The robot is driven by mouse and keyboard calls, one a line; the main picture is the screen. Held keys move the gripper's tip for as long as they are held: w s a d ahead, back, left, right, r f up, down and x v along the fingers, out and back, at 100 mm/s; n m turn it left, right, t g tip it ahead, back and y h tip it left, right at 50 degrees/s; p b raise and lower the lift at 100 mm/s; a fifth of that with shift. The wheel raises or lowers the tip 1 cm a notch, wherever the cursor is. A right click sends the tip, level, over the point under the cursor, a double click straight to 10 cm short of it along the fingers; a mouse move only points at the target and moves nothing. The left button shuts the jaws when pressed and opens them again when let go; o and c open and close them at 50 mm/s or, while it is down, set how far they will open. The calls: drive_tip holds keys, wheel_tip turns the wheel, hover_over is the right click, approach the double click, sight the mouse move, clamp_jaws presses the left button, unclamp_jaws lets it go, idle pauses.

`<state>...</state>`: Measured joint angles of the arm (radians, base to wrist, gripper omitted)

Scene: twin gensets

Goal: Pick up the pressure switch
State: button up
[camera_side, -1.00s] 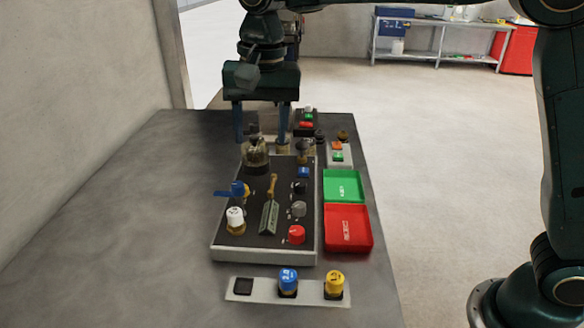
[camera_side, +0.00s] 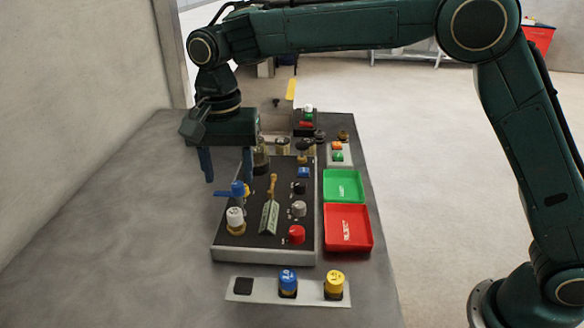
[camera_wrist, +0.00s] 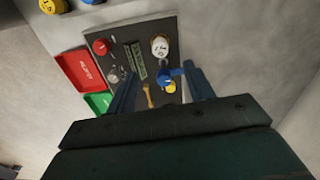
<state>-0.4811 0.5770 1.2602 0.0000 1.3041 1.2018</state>
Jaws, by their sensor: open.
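No part is clearly labelled as the pressure switch, so I cannot tell for certain which it is. On the dark panel (camera_side: 258,222) stand a white-capped brass fitting (camera_side: 235,220), a blue-handled valve (camera_side: 238,188) and a grey-and-brass fitting (camera_side: 261,155). My gripper (camera_side: 228,181) is open and empty, pointing down above the panel's left edge. In the wrist view, the blue handle (camera_wrist: 173,75) and a yellow-topped part (camera_wrist: 169,87) show between my fingers (camera_wrist: 160,72). The white cap (camera_wrist: 160,46) lies just beyond them.
A green tray (camera_side: 344,198) and a red tray (camera_side: 347,243) sit on the right. A strip with blue and yellow caps (camera_side: 311,290) lies in front. The table's left side is clear.

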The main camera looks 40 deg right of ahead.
sight(234, 212)
drive_tip(key=shift+f, duration=5.4)
clamp_jaws()
